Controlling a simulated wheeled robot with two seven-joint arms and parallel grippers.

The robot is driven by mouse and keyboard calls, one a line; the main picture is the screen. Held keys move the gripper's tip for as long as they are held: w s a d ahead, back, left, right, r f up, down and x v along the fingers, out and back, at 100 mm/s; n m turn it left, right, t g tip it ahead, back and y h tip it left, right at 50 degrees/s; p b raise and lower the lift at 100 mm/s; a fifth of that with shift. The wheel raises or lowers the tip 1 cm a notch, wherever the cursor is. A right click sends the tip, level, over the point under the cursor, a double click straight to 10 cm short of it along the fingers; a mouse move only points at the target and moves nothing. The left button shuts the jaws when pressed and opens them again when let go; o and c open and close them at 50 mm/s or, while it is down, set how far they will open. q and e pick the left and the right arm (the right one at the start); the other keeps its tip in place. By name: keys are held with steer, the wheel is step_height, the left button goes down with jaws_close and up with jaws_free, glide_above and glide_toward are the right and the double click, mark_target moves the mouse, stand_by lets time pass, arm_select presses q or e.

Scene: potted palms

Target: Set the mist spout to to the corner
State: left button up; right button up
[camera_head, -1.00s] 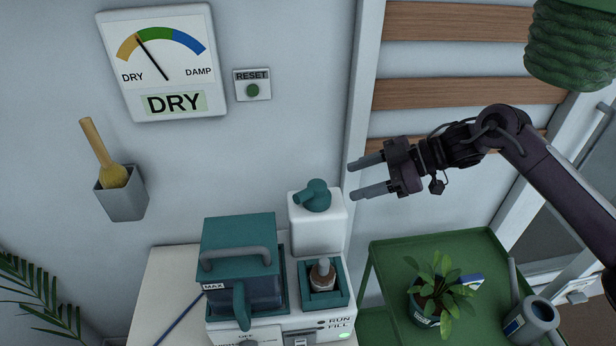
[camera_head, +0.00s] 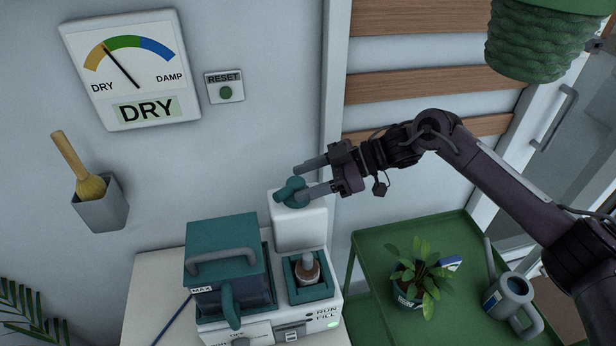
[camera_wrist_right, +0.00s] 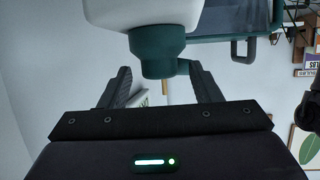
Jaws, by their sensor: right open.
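The mist spout (camera_head: 291,191) is a teal nozzle on top of the white block (camera_head: 299,226) of the machine. My right gripper (camera_head: 304,178) is open at the spout, with one finger behind it and one in front in the head view. In the right wrist view the teal spout (camera_wrist_right: 157,52) shows between the two open fingers (camera_wrist_right: 157,85), near their tips. I cannot tell whether either finger touches it. My left gripper is not in view.
A green cart (camera_head: 368,236) with a potted plant (camera_head: 417,270) and watering can (camera_head: 512,298) is at right. A gauge (camera_head: 130,65) reads DRY.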

steer(key=c, duration=1)
steer(key=shift+p, duration=0.4)
steer(key=m+t+p, duration=0.2)
steer(key=s+m+t+p, duration=0.1)
steer(key=t+p, duration=0.1)
steer(key=shift+a+r+m+h+p, duration=0.1)
steer(key=shift+r+m+h+p, duration=0.05)
steer(key=shift+m+h+p, duration=0.25)
steer(key=shift+m+t+p, duration=0.55)
steer(key=shift+m+t, duration=0.25)
steer(key=shift+t, duration=0.3)
steer(key=o, duration=1)
